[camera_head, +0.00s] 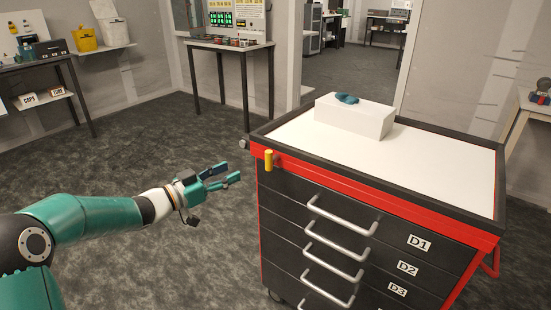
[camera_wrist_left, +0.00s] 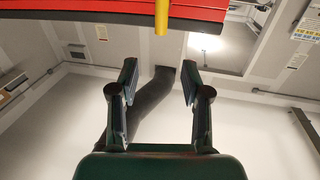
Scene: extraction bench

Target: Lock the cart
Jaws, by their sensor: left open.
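The cart (camera_head: 282,166) is a black and red tool trolley with a white top, standing right of centre in the head view. A yellow lever (camera_head: 268,160) sticks out at its front left corner, just under the top edge. The lever also shows at the top of the left wrist view (camera_wrist_left: 162,16). My left gripper (camera_head: 234,171) is open and empty, to the left of the lever and apart from it. In the left wrist view its two fingers (camera_wrist_left: 160,80) are spread with nothing between them. My right gripper is not in view.
A white box (camera_head: 355,120) with a teal item (camera_head: 346,98) stands on the cart top. Silver drawer handles (camera_head: 340,218) jut from the front, with labels D1 to D3 beside them. A table (camera_head: 232,46) stands behind at the left. The floor left of the cart is clear.

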